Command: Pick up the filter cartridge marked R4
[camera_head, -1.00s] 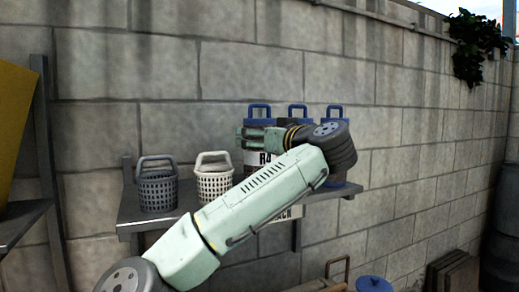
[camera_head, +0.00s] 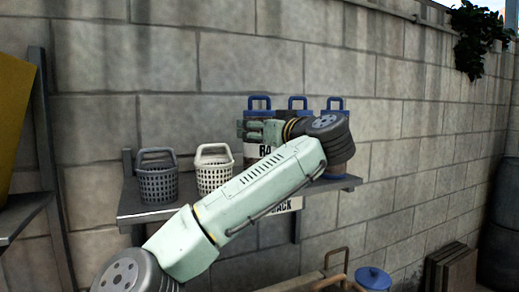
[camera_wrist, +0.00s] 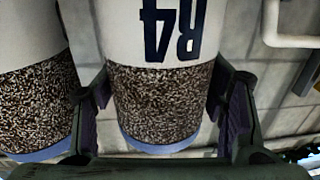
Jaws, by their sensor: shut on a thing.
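The filter cartridge marked R4 (camera_head: 258,152) stands at the left end of a short row on the wall shelf. It has a blue handle and a white label with black print. In the wrist view the R4 cartridge (camera_wrist: 155,105) shows its label upside down above a speckled band and blue rim. My gripper (camera_head: 256,130) reaches across its front in the head view. In the wrist view my gripper (camera_wrist: 160,108) has a finger on each side of it, shut on its speckled part. Whether its base touches the shelf is hard to tell.
Two more blue-handled cartridges (camera_head: 298,103) stand to the right, partly behind my arm. A second cartridge (camera_wrist: 35,100) is close beside R4 in the wrist view. A grey basket (camera_head: 157,183) and a white basket (camera_head: 214,172) share the shelf (camera_head: 150,212).

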